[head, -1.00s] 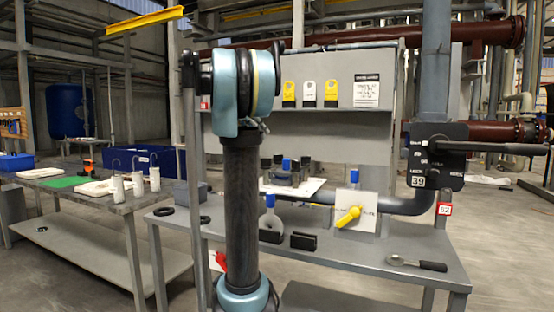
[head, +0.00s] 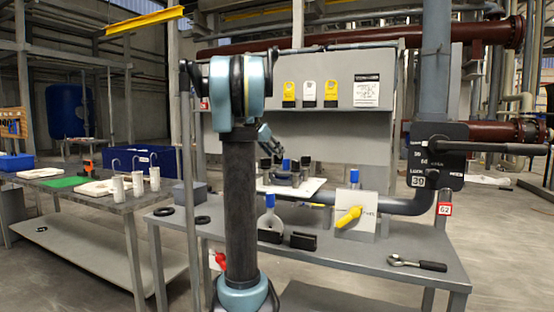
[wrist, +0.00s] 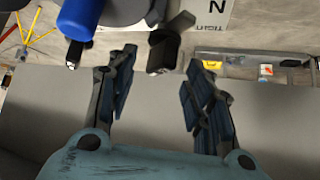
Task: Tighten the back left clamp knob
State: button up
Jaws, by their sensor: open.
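The filter press (head: 284,179) stands on the grey bench, with several black clamp knobs and a blue-topped part (head: 286,164). The back left clamp knob is partly hidden or too small to single out in the head view. My gripper (wrist: 160,70) is open and empty. In the wrist view a black knob (wrist: 164,52) lies just beyond the gap between the fingertips, apart from both fingers. I cannot tell for sure which clamp it belongs to. A blue cylindrical part (wrist: 81,17) is left of that knob. In the head view my gripper end (head: 266,135) shows above the press, partly behind my arm.
A white plate with lettering (wrist: 212,12) is beside the black knob. On the bench are a yellow valve handle (head: 348,217), a wrench (head: 416,263), black blocks (head: 303,241) and black rings (head: 163,211). A grey back panel (head: 345,135) rises behind the press.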

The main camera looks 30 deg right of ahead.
aim_at(276, 160)
jog(key=shift+x, duration=1.9)
jog(key=c, duration=0.9)
